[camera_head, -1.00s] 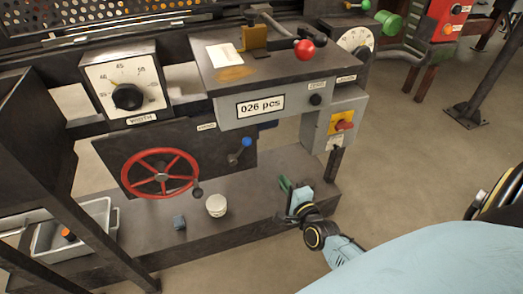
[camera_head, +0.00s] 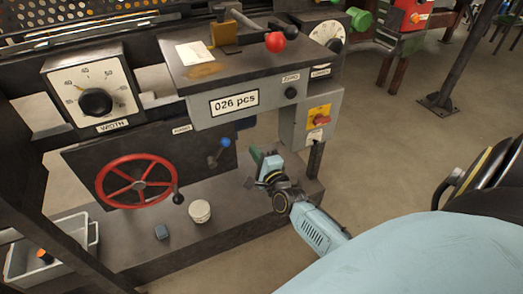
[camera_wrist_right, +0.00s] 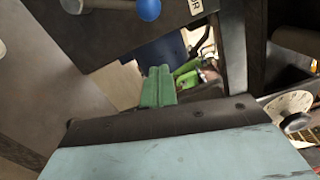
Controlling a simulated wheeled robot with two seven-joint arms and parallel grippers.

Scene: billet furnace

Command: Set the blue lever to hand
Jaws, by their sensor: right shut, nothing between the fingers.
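The blue lever (camera_head: 225,143) is a short dark handle with a blue ball knob on the dark front panel, right of the red handwheel. It tilts up and to the right from its pivot. A small white label (camera_head: 181,129) is on the panel to its upper left; its text is too small to read surely. My right gripper (camera_head: 256,155) has green fingers, is shut and empty, and is right of the knob and slightly lower, apart from it. In the right wrist view the shut fingers (camera_wrist_right: 158,87) show below the blue knob (camera_wrist_right: 148,9). My left gripper is out of view.
The red handwheel (camera_head: 137,182) with its dark handle is left of the lever. The counter box (camera_head: 233,104) overhangs above. Open floor is at right.

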